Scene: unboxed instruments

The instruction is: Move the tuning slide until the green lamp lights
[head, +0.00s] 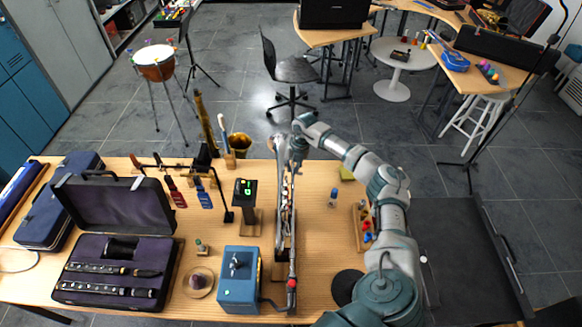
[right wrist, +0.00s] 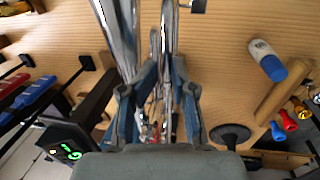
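A long silver slide with parallel tubes (right wrist: 168,30) stands on the table in the head view, running toward the front edge. My right gripper (head: 291,147) is at the slide's far end. In the right wrist view my right gripper's fingers (right wrist: 164,72) are on either side of a silver tube; whether they press on it is unclear. A black tuner box on a stand (head: 245,193) shows small glowing green marks, also lit in the right wrist view (right wrist: 66,152). I cannot tell if these are the lamp. My left gripper is out of view.
A blue box (head: 238,280) stands left of the slide's near end. An open case (head: 116,248) lies at left. A blue-and-white bottle (head: 332,198) and a wooden rack (head: 362,226) with coloured pieces stand right of the slide. Bare table lies between slide and bottle.

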